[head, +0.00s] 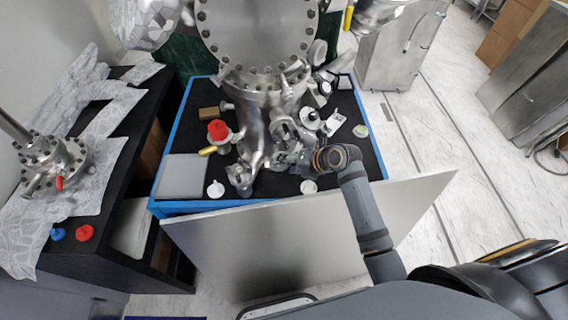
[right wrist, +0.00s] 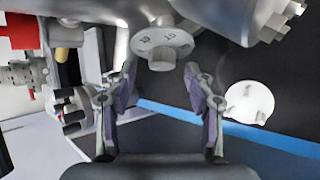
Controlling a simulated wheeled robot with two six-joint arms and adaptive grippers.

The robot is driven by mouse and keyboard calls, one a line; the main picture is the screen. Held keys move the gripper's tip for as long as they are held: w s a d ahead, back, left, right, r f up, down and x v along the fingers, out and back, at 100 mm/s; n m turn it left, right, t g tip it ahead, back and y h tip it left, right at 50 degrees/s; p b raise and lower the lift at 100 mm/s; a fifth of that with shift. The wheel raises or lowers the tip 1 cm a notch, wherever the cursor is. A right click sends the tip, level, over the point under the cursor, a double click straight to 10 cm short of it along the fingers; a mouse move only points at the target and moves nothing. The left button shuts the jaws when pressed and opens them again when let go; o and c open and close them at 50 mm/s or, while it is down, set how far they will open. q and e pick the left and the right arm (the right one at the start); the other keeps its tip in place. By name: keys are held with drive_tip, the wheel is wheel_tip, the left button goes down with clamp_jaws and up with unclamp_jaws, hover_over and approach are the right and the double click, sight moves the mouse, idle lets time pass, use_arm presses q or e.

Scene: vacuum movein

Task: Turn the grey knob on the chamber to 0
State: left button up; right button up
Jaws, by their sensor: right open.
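The steel chamber (head: 262,90) stands on a black table with blue edges in the head view. In the right wrist view a grey knob (right wrist: 163,50) with a ribbed rim sits on a round grey dial plate (right wrist: 190,40) with dark marks that are too small to read. My right gripper (right wrist: 160,72) is open, its two fingers on either side of the knob's lower end in the picture, with gaps visible. In the head view my right gripper (head: 298,160) is low at the chamber's front, where the knob cannot be made out. My left gripper is not in view.
A red knob (head: 217,130) and steel pipe fittings crowd the chamber's base. A white round cap (right wrist: 249,101) lies on the table right of my gripper. A grey panel (head: 270,245) stands along the table's front. A side bench (head: 145,110) is at left.

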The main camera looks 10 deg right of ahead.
drive_tip(key=shift+x, duration=0.8)
drive_tip(key=shift+w+f, duration=0.1)
drive_tip(key=shift+f, duration=0.1)
clamp_jaws()
drive_tip(key=shift+a+r+n+h+p, duration=0.1)
drive_tip(key=shift+r+n+h+p, duration=0.15)
drive_tip(key=shift+n+h+p, duration=0.4)
drive_tip(key=shift+f+n+g+h, duration=0.15)
drive_tip(key=shift+n+g+h, duration=0.1)
drive_tip(key=shift+g, duration=0.05)
unclamp_jaws()
